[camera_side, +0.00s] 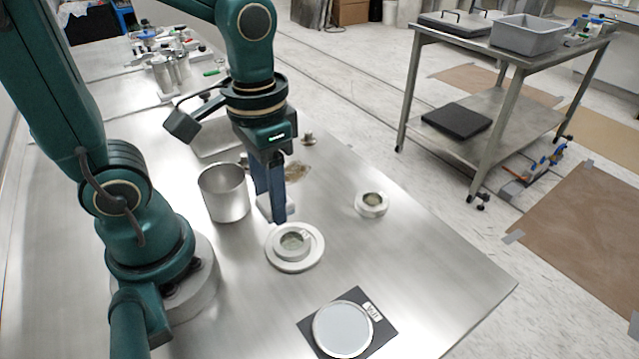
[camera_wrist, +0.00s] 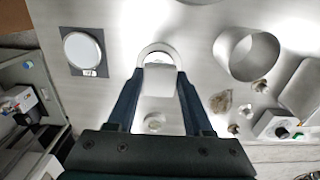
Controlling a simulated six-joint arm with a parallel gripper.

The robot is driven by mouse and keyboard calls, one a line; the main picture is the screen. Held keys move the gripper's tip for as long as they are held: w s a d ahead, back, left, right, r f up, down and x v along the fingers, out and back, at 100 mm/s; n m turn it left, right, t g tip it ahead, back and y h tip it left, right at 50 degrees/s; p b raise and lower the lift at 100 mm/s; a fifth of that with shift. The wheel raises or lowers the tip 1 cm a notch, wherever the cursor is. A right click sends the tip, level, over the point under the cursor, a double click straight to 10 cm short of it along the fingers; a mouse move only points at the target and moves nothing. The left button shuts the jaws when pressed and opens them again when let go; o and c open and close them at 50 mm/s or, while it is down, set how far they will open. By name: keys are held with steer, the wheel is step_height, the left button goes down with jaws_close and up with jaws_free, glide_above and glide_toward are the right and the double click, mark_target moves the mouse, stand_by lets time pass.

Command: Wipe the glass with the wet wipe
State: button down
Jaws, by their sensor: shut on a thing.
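My gripper (camera_side: 272,212) is shut on a white wipe (camera_wrist: 158,80), which sits between the fingertips in the wrist view. The gripper is just behind a round pale plate (camera_side: 277,261) bearing a ring with a glass-like disc (camera_side: 291,244). A larger pale disc with a metal rim (camera_side: 342,329) lies on a dark labelled square (camera_side: 382,328) at the front. Which round piece is the glass is unclear.
A metal cup (camera_side: 223,192) stands close left of my gripper. A small ring holder (camera_side: 371,204) is to the right. A brownish patch (camera_side: 297,171), a small metal knob (camera_side: 308,139) and a shallow tray (camera_side: 217,136) lie behind. The table's front right is mostly clear.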

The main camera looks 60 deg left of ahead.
mark_target(277, 248)
steer(key=shift+f, duration=4.2)
steer(key=shift+w+r, duration=0.2)
steer(key=shift+w, duration=1.05)
steer(key=shift+w+f, duration=0.1)
steer(key=shift+w, duration=0.6)
steer(key=shift+s, duration=1.75)
steer(key=shift+s+r, duration=0.2)
steer(key=shift+w+r, duration=0.1)
steer(key=shift+r, duration=3.8)
